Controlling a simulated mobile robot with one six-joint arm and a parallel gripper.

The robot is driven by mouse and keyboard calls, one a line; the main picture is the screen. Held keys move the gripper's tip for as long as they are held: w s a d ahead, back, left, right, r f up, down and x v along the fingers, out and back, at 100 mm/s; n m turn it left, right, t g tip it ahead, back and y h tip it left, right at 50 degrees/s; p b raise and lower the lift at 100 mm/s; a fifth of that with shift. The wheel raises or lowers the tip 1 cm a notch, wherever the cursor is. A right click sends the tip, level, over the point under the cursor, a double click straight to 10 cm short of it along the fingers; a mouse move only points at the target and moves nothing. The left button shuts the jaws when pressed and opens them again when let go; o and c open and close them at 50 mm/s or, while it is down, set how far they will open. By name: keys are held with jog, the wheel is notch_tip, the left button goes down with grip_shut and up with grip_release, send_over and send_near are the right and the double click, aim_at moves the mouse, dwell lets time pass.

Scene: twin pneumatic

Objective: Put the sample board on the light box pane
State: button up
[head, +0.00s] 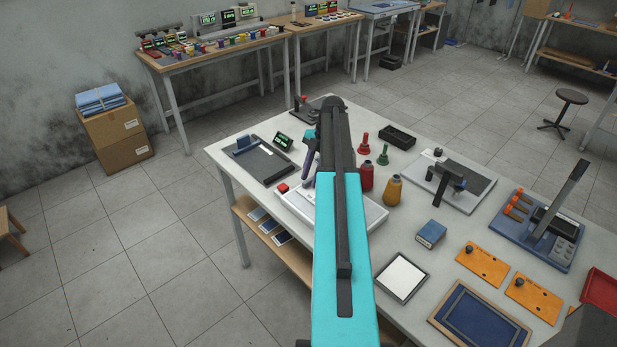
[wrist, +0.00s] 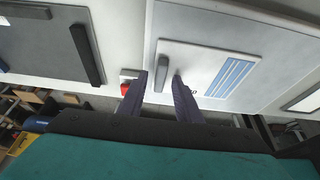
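The sample board (wrist: 205,78) is a pale flat board with blue stripes and a dark upright grip bar (wrist: 162,66). In the wrist view it lies on a larger white surface (wrist: 215,22). My gripper (wrist: 161,76) is open, with its purple fingertips on either side of the grip bar in the picture; a gap shows on both sides and I cannot tell the height. In the head view my gripper (head: 308,170) is over the white device (head: 372,213), and my arm hides most of the board. A dark-framed white pane (head: 403,276), apparently the light box pane, lies bare near the front.
A red button (head: 282,187) is left of the white device, and a grey plate (head: 262,164) lies beyond it. Red and yellow bottles (head: 394,190), a blue box (head: 431,233) and a black-armed stand (head: 447,186) stand to the right. Orange plates (head: 482,265) lie farther right.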

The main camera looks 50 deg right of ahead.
jog(key=shift+r, duration=0.2)
jog(key=b+v, duration=0.1)
jog(key=v, duration=1.1)
dwell(0.5)
jog(key=shift+f, duration=0.1)
dwell(0.7)
